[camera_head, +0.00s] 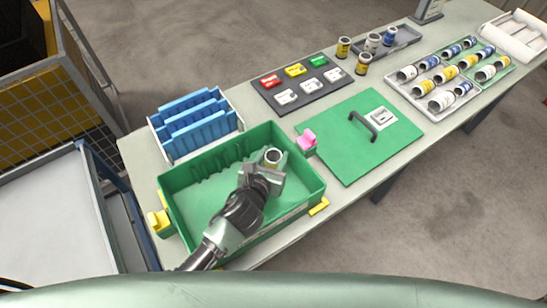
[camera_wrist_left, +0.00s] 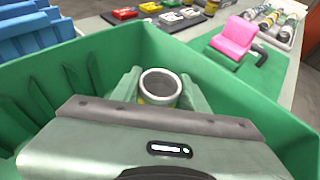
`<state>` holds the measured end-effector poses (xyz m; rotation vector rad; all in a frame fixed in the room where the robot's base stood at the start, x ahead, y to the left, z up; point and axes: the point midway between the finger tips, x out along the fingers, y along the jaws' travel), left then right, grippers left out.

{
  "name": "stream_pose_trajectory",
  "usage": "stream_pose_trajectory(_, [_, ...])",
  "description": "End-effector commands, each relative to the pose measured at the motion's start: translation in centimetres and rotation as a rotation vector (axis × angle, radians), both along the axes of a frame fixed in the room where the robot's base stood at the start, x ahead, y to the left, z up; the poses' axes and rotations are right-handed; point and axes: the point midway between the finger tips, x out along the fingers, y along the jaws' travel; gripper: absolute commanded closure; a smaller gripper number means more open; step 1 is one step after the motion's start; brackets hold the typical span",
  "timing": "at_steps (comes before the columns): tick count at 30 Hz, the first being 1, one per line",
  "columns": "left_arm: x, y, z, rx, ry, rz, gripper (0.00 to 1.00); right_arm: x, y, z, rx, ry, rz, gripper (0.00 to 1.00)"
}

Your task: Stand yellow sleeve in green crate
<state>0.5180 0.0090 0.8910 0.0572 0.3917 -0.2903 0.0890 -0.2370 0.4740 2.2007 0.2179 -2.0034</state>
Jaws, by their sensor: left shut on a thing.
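The yellow sleeve (camera_head: 272,157) is a short hollow tube with a grey rim and a yellow band. It also shows in the left wrist view (camera_wrist_left: 159,86), open end up and roughly upright. My left gripper (camera_head: 266,171) is shut on it, with one finger on each side. The green crate (camera_head: 303,202) stands at the near left of the table, and its walls surround the gripper and sleeve in the left wrist view (camera_wrist_left: 245,105). The sleeve is within the crate's outline, towards its back right. Its lower end is hidden, so I cannot tell whether it touches the floor. My right gripper is not in view.
A blue slotted rack (camera_head: 195,120) stands behind the crate. A green lid (camera_head: 345,150) with a dark handle lies to the right. A pink clip (camera_head: 307,140) sits at the crate's right edge. Several other sleeves stand or lie in trays (camera_head: 440,100) farther right.

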Motion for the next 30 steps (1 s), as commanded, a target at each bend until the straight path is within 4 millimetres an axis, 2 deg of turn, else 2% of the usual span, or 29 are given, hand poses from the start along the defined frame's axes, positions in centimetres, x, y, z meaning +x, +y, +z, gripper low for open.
stream_pose_trajectory(3, [0.1, -0.1, -0.7, -0.002, -0.004, -0.002, 1.00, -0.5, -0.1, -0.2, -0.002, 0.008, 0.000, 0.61])
stream_pose_trajectory(13, [0.1, -0.1, -0.9, -0.001, -0.004, -0.002, 1.00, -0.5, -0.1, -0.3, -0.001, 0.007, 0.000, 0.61])
stream_pose_trajectory(14, [0.0, 0.0, -1.0, 0.000, -0.001, -0.001, 0.50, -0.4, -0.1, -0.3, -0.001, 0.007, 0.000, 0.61])
stream_pose_trajectory(15, [0.0, 0.0, -1.0, 0.000, -0.001, -0.001, 0.47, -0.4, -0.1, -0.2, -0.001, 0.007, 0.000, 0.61])
stream_pose_trajectory(26, [-0.1, 0.0, -0.7, -0.001, -0.001, -0.001, 0.47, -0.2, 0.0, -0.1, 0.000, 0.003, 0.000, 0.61])
stream_pose_trajectory(30, [-1.7, 0.5, -0.2, 0.002, -0.001, -0.002, 0.47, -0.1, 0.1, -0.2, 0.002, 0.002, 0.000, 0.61])
